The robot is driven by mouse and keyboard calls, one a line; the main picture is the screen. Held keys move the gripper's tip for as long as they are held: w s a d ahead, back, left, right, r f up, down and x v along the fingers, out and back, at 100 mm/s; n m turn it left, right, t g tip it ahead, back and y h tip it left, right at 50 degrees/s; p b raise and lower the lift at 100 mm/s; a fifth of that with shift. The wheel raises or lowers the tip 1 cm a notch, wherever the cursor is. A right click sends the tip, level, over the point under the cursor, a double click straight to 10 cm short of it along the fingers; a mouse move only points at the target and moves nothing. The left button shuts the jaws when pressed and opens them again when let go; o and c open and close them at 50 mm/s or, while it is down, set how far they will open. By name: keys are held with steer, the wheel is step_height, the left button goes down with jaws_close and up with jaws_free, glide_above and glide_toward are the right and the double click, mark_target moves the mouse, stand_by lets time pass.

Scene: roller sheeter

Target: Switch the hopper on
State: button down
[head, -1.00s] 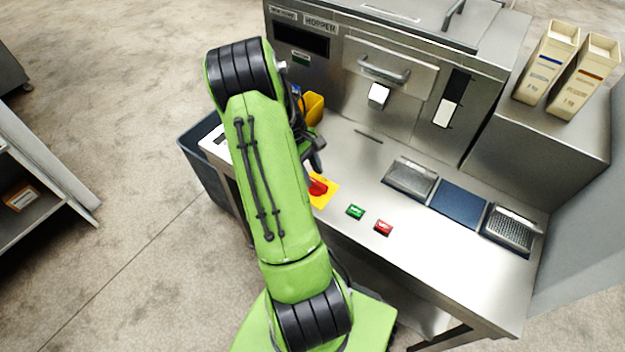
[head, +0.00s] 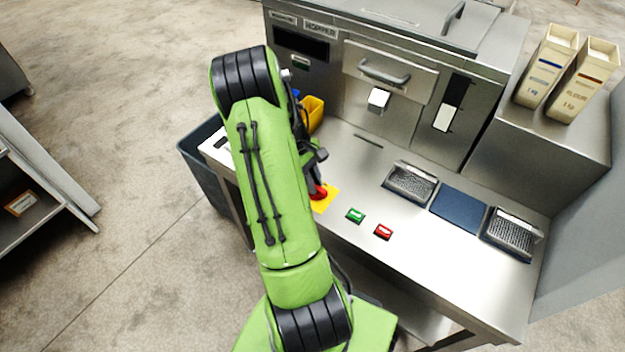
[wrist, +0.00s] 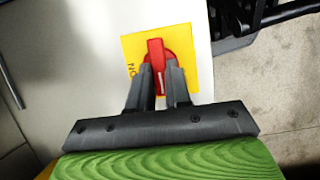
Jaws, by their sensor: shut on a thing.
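The hopper (head: 412,100) is a steel cabinet with a HOPPER label and a dark display. The red switch handle (wrist: 156,62) sits on a yellow plate (wrist: 187,42) with letters along its left edge in the wrist view. The handle points straight up and down in that picture. In the head view the red handle (head: 319,193) and yellow plate (head: 331,199) are partly hidden by my arm and gripper. My gripper (wrist: 158,76) is shut on the red handle, one dark finger on each side.
A green button (head: 355,215) and a red button (head: 383,231) lie to the right on the steel counter. A yellow container (head: 314,112) stands behind my arm. A dark bin (head: 203,165) is at the counter's left end. Two cartons (head: 567,75) stand at the right.

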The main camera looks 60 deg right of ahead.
steer(key=shift+m, duration=0.3)
steer(key=m, duration=0.1)
steer(key=m+y, duration=0.1)
steer(key=m+p, duration=0.1)
steer(key=m, duration=0.1)
steer(key=shift+s+d+t+y, duration=0.1)
steer(key=shift+d+t+y, duration=0.2)
steer(key=shift+t, duration=0.1)
steer(key=m, duration=0.2)
steer(key=m+t+y, duration=0.1)
steer(key=m, duration=0.1)
steer(key=shift+s+d+m+p, duration=0.2)
steer(key=shift+m+p, duration=0.1)
steer(key=shift+p, duration=0.05)
steer(key=m, duration=0.2)
steer(key=m+t+y+p, duration=0.1)
steer(key=m, duration=0.1)
steer(key=shift+s+r+t, duration=0.1)
steer(key=shift+s+t, duration=0.1)
steer(key=shift+t, duration=0.1)
steer(key=shift+s+m+t+p, duration=0.2)
steer(key=shift+m+t+p, duration=0.65)
steer(key=shift+m, duration=1.35)
steer(key=c, duration=1.1)
jaws_free()
steer(key=shift+o, duration=0.2)
